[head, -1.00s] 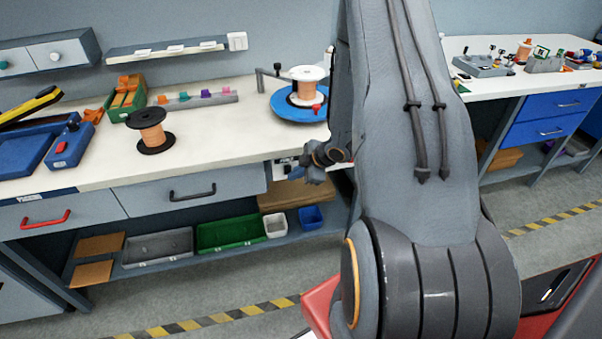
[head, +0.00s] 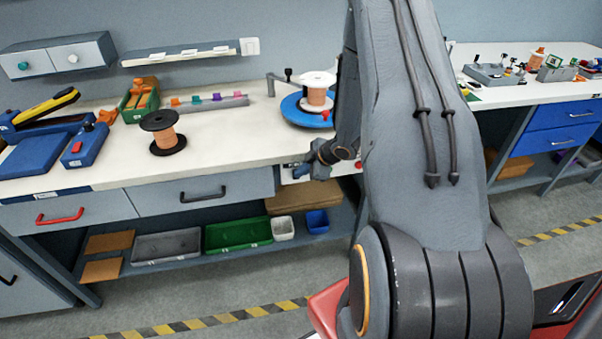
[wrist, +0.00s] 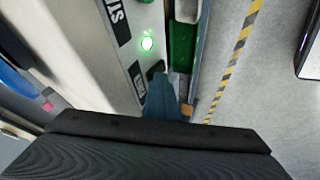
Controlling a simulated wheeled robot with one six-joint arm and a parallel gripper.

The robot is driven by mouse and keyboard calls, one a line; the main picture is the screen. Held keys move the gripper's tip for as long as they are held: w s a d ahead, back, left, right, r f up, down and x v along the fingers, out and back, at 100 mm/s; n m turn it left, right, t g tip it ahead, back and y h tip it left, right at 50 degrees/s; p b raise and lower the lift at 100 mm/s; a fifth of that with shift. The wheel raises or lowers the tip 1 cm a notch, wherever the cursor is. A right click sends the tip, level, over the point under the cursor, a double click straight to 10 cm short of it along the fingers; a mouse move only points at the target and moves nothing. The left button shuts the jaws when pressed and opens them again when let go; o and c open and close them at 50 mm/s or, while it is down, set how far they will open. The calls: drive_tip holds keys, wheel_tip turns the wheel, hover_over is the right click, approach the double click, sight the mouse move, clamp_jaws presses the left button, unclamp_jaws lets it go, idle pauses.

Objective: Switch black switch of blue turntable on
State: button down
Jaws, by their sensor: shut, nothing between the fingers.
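The blue turntable (head: 290,113) is on the bench's right part in the head view, carrying an orange spool with a white top. Its edge also shows at the left of the wrist view (wrist: 18,88). A pale control panel (head: 288,175) is on the bench front below it. In the wrist view this panel (wrist: 120,65) has black labels and a lit green light (wrist: 147,43). My gripper (head: 303,170) is shut and empty, right at the panel. Its blue-grey fingers (wrist: 165,97) cover part of the panel in the wrist view.
A black-and-orange spool (head: 162,132), a strip of coloured pieces (head: 208,103) and a green bin (head: 138,103) stand on the bench. Drawers with handles are left of the panel. Bins sit on the shelf below. The floor in front is clear.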

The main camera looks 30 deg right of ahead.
drive_tip(key=shift+w+r, duration=0.1)
drive_tip(key=shift+r, duration=0.05)
drive_tip(key=shift+r+p, duration=0.7)
drive_tip(key=a+v, duration=0.1)
drive_tip(key=v, duration=1.1)
drive_tip(key=shift+s+b, duration=0.25)
drive_tip(key=shift+b, duration=0.2)
